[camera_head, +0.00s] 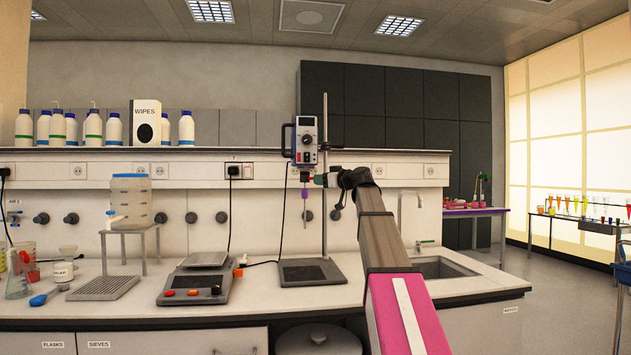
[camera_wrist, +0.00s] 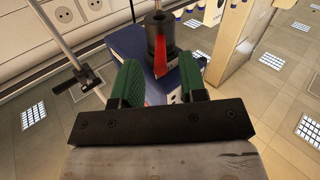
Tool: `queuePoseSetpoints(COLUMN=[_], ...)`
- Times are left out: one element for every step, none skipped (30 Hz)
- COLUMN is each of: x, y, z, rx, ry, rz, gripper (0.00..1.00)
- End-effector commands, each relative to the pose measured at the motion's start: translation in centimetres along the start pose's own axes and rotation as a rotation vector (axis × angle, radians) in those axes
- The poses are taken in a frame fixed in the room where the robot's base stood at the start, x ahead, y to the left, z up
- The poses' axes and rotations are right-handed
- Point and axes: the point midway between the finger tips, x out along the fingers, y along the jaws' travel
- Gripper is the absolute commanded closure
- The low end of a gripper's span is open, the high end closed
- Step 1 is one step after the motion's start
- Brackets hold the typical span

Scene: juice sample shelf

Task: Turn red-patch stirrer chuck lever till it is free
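The stirrer (camera_head: 306,140) is a grey-white motor box on an upright rod. Below it hangs a chuck with a thin shaft and a purple piece (camera_head: 304,193) on it. In the wrist view the chuck (camera_wrist: 158,30) is a black cylinder, with a red lever-like strip (camera_wrist: 160,62) pointing toward me. My gripper (camera_head: 322,180) is at chuck height, just right of it. In the wrist view its green fingers (camera_wrist: 157,76) stand apart, one on each side of the red strip, with gaps visible. Contact with the strip cannot be made out.
The stand's rod (camera_head: 324,225) rises close to my gripper from a dark base plate (camera_head: 312,271). A balance (camera_head: 197,284), a drip tray (camera_head: 103,288) and glassware stand to the left. A sink (camera_head: 440,267) lies to the right. A shelf with bottles and a wipes box (camera_head: 146,122) runs behind.

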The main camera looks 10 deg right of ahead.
Motion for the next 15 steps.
queuePoseSetpoints(x=[1.0, 1.4, 1.9, 2.2, 2.5, 2.8, 3.0, 3.2, 3.3, 3.4, 3.5, 3.5, 3.5, 3.5, 3.5], y=[0.1, 0.1, 0.1, 0.1, 0.1, 0.1, 0.1, 0.1, 0.0, 0.0, 0.0, 0.0, 0.0, 0.0, 0.0], z=[0.0, 0.0, 0.0, 0.0, 0.0, 0.0, 0.0, 0.0, 0.1, 0.1, 0.1, 0.1, 0.1, 0.1, 0.1], rx=[0.001, 0.001, 0.001, 0.001, 0.000, 0.000, 0.000, 0.000, 0.000, 0.000, 0.000, 0.000, 0.000, 0.000, 0.000], ry=[-0.001, -0.001, -0.001, -0.001, -0.001, -0.001, -0.001, -0.001, -0.001, -0.001, -0.001, -0.001, -0.001, -0.001, -0.001], rz=[-0.002, -0.002, -0.001, -0.001, 0.000, 0.000, 0.000, 0.000, 0.000, 0.000, 0.000, 0.000, 0.000, 0.000, 0.000], gripper=[0.61, 0.61, 0.61, 0.61, 0.61, 0.61, 0.61, 0.61, 0.61, 0.61, 0.61, 0.61, 0.61, 0.61, 0.61])
